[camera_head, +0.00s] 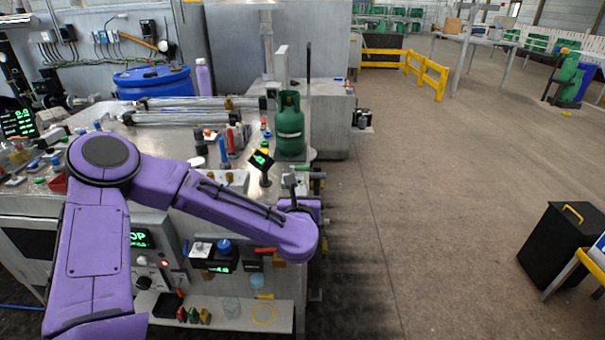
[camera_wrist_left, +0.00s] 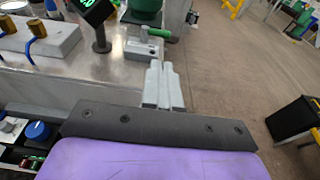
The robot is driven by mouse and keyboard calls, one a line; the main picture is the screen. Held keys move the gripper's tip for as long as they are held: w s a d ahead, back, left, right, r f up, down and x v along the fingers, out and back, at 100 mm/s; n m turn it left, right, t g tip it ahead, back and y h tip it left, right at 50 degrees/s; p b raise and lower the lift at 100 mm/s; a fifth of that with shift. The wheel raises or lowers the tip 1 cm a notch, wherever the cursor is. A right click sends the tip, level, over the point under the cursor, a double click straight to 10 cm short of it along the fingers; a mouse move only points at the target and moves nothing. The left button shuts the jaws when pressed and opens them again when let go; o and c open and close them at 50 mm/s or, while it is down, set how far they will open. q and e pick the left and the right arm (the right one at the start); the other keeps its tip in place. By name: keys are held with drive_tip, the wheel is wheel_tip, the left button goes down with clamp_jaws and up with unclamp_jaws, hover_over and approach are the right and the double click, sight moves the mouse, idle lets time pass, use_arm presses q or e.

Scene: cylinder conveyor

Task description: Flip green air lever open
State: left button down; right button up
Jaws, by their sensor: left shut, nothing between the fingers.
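The green air lever (camera_wrist_left: 160,33) shows in the left wrist view as a short green handle on a small metal valve at the table's edge. In the head view the green lever (camera_head: 317,175) sticks out to the right at the table's right edge, just beyond my left gripper. My left gripper (camera_wrist_left: 160,66) is shut and empty. Its grey fingertips point toward the valve and look a little short of the lever; I cannot tell whether they touch anything. In the head view the left gripper (camera_head: 296,180) is partly hidden by my purple wrist.
A green gas cylinder (camera_head: 289,126) stands on the table just behind the lever. A small tilted display (camera_head: 261,160) stands left of it. A red lever (camera_head: 265,250) sits below on the table's front. The floor to the right is open, with a black bin (camera_head: 555,250) farther off.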

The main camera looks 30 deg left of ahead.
sight(303, 170)
use_arm(q)
drive_tip(key=shift+w+f, duration=0.15)
drive_tip(key=p+x, duration=0.5)
drive_tip(key=x, duration=0.7)
drive_tip(key=shift+w+a, duration=0.1)
drive_tip(key=shift+w, duration=0.25)
drive_tip(key=shift+w+a+f, duration=0.25)
drive_tip(key=shift+w, duration=0.2)
